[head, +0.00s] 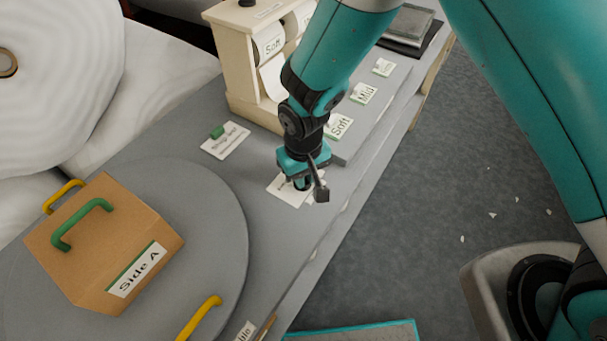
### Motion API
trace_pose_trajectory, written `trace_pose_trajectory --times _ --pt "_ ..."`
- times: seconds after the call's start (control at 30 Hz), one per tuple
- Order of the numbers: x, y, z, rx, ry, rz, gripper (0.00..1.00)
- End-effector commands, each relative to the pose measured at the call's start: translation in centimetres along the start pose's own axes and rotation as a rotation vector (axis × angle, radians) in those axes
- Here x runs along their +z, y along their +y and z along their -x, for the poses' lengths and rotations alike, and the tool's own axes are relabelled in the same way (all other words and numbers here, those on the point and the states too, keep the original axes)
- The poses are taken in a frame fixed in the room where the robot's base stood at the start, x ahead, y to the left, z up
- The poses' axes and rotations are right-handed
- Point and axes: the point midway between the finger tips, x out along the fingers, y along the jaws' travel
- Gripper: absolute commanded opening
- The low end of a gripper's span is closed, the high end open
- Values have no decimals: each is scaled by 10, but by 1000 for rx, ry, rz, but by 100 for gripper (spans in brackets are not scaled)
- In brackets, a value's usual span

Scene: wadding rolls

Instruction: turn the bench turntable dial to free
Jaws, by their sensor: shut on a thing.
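The bench turntable (222,205) is a large grey disc at the lower left. My gripper (308,187) is over a white label plate (283,190) on the bench, right of the turntable. Its jaws are shut on a small dark knob there, which I take to be the turntable dial. The knob is mostly hidden by the jaws. The plate's lettering is largely covered, so the dial's setting cannot be read.
A cardboard box (90,240) marked "Side A" with green and yellow handles sits on the turntable. A second plate with a green knob (217,132) lies behind.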

Motion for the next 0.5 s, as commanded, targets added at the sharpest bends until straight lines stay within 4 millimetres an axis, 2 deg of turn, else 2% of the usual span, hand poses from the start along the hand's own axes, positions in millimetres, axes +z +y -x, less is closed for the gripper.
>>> trace_pose_trajectory --times 0.5 --pt "-1 2 0 0 1 481 0"
